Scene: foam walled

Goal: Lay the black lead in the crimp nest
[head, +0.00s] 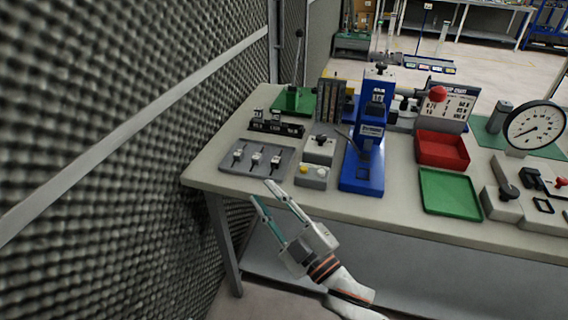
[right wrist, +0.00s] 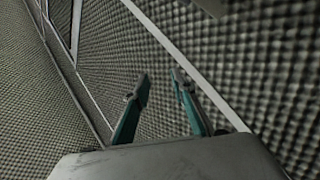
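My right gripper (head: 262,190) is open and empty, its teal fingers apart in front of the bench's front left edge, below the grey tray (head: 236,171). It also shows in the right wrist view (right wrist: 160,82), with only the foam wall beyond it. The grey tray holds several small dark and light pieces (head: 256,159); I cannot tell whether one is the black lead. The blue press (head: 362,178) stands right of the tray, and a thin dark rod leans at its left side. I cannot make out the crimp nest for certain. My left gripper is out of view.
A small box with yellow and white buttons (head: 311,176) sits between tray and press. A red bin (head: 441,151), a green tray (head: 449,194) and a dial gauge (head: 535,127) stand to the right. The foam wall (head: 110,160) is close on the left.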

